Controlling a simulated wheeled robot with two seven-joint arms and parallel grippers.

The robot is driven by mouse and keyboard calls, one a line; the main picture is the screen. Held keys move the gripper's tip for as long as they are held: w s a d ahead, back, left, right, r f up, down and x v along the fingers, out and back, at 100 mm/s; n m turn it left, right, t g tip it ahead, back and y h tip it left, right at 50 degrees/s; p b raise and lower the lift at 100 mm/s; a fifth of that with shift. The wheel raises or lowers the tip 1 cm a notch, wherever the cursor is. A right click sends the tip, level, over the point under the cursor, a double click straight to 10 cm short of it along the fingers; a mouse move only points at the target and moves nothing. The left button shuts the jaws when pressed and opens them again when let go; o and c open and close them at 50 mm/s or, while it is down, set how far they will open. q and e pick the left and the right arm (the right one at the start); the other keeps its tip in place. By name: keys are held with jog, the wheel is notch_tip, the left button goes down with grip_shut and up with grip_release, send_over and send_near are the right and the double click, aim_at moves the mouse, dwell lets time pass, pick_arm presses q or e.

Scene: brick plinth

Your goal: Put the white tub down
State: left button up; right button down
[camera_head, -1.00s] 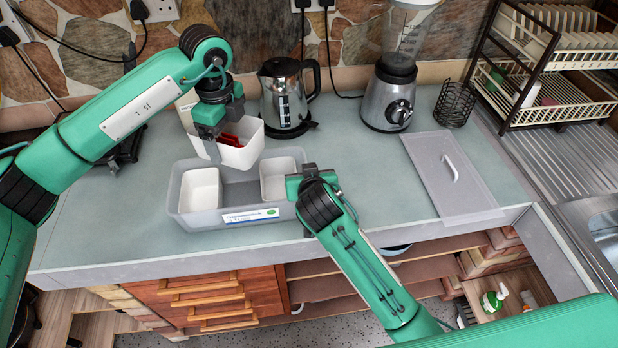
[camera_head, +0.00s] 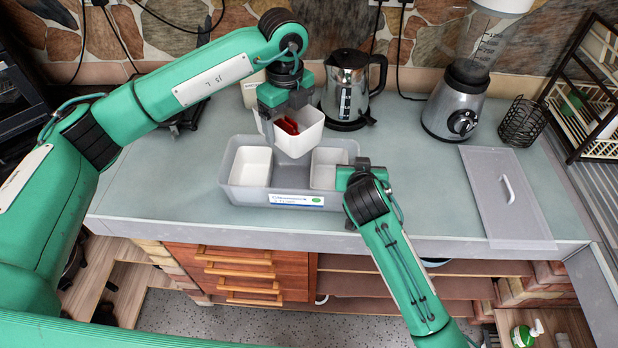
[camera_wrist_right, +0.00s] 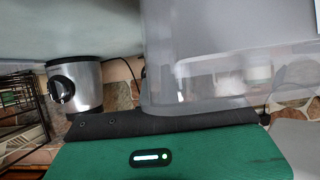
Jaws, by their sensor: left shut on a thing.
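My left gripper (camera_head: 272,118) is shut on the white tub (camera_head: 298,140), gripping its left side. The tub holds red items and hangs, slightly tilted, above the back middle of a grey box (camera_head: 284,200). Inside the box, one white tub (camera_head: 250,168) sits at the left and another (camera_head: 328,168) at the right, with a gap between them. My right gripper (camera_head: 358,172) is at the right end of the box. In the right wrist view, the box's translucent wall (camera_wrist_right: 195,95) is close to that gripper; its fingers are not clear.
A kettle (camera_head: 347,90) stands close behind the held tub. A blender (camera_head: 458,105), a wire holder (camera_head: 522,124) and a grey lid with a handle (camera_head: 508,205) are to the right. The counter (camera_head: 420,180) between box and lid is mostly clear.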

pick_arm(q)
jog(key=m, duration=0.2)
jog(key=f+m, duration=0.1)
jog(key=m, duration=0.4)
jog(key=f+m, duration=0.1)
jog(key=m, duration=0.1)
notch_tip(320, 180, down, 10)
jog(key=shift+m, duration=0.3)
jog(key=shift+f, duration=0.3)
jog(key=shift+s+f, duration=0.1)
jog(key=shift+f, duration=0.15)
pick_arm(e)
jog(key=shift+s, duration=0.1)
pick_arm(q)
jog(key=o, duration=0.8)
jog(key=shift+a+f, duration=0.1)
pick_arm(e)
jog(key=shift+r, duration=0.1)
pick_arm(q)
jog(key=shift+o, duration=0.2)
jog(key=shift+f, duration=0.1)
jog(key=shift+s, duration=0.1)
jog(key=r, duration=1.3)
jog(key=shift+w+r, duration=0.2)
jog(key=shift+r, duration=0.15)
